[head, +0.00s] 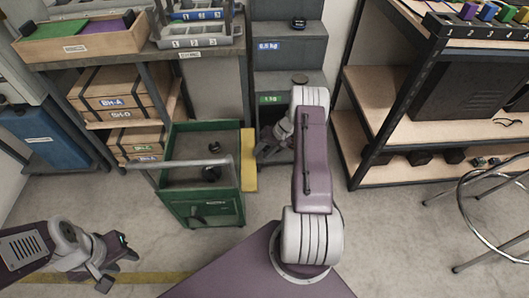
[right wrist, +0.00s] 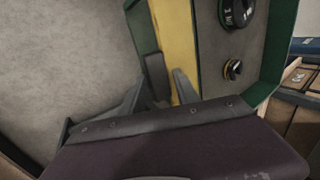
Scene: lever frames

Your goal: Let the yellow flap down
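The yellow flap (head: 249,160) is a narrow strip along the right side of the green cart (head: 216,205). In the head view my right arm partly hides this gripper. My left gripper (head: 118,268) is open and empty at lower left, away from the cart.
Dark objects (head: 211,173) lie in the cart, which has a grey push handle (head: 182,163). Grey steps (head: 288,50) stand behind it. A workbench (head: 140,57) with boxes is at left. Shelving (head: 362,140) and a stool (head: 470,215) are at right. Floor is clear before the cart.

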